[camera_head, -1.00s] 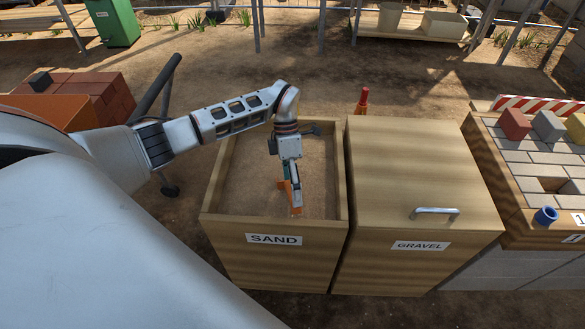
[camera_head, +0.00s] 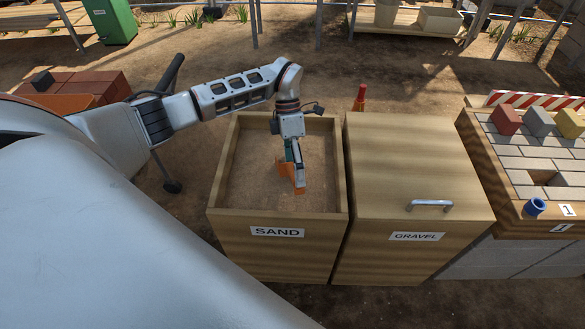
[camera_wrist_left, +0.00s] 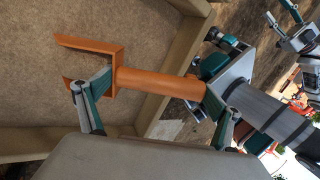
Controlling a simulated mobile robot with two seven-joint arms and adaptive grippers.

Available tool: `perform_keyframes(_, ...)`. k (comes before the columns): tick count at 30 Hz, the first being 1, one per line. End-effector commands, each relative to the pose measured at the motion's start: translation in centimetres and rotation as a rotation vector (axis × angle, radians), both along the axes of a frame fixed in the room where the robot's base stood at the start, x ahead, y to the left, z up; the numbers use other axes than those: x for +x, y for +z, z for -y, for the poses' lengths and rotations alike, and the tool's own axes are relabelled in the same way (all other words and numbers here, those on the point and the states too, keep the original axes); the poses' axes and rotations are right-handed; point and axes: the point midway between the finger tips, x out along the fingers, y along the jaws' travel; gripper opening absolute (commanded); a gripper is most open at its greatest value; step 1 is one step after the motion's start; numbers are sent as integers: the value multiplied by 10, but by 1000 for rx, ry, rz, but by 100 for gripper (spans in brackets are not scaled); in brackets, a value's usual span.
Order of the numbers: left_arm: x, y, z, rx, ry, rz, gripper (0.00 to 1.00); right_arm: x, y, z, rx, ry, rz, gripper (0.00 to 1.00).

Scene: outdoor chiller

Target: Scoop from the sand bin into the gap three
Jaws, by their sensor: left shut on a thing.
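My left gripper (camera_head: 293,152) is shut on an orange scoop (camera_head: 298,178) and hangs inside the open sand bin (camera_head: 277,212), near its front right part. In the left wrist view the scoop's handle (camera_wrist_left: 155,82) lies between the fingers, and its forked-looking end is over the tan sand (camera_wrist_left: 40,80). I cannot tell whether the scoop touches the sand (camera_head: 255,180) or carries any. A paved bed (camera_head: 535,210) at the right edge shows one square gap (camera_head: 542,178) near a "1" label. Gap three is out of view. Part of my right arm seems to show in the left wrist view.
The gravel bin (camera_head: 415,175) stands right of the sand bin, closed by a lid with a metal handle (camera_head: 430,205). A red bottle-like thing (camera_head: 359,98) stands behind the bins.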

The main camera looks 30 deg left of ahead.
Motion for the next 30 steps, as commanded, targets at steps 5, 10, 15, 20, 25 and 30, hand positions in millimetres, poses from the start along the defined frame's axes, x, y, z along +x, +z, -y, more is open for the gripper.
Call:
perform_keyframes(5, 2, 25, 0, 0, 1, 6, 41, 6, 14, -4, 20, -10, 16, 40)
perform_keyframes(10, 2, 43, 0, -1, 0, 7, 41, 10, 24, -7, 32, -12, 26, 40)
perform_keyframes(15, 1, 60, 0, -1, 0, 5, 41, 8, 30, -10, 40, -11, 22, 40)
perform_keyframes(20, 1, 77, 0, -1, 1, 5, 41, 2, 32, -12, 47, -9, 11, 40)
perform_keyframes(25, 1, 93, 0, -1, 1, 5, 41, -2, 37, -15, 56, -8, 4, 40)
perform_keyframes(30, 0, 98, 0, -2, 1, 1, 41, -4, 35, -15, 59, -9, -1, 40)
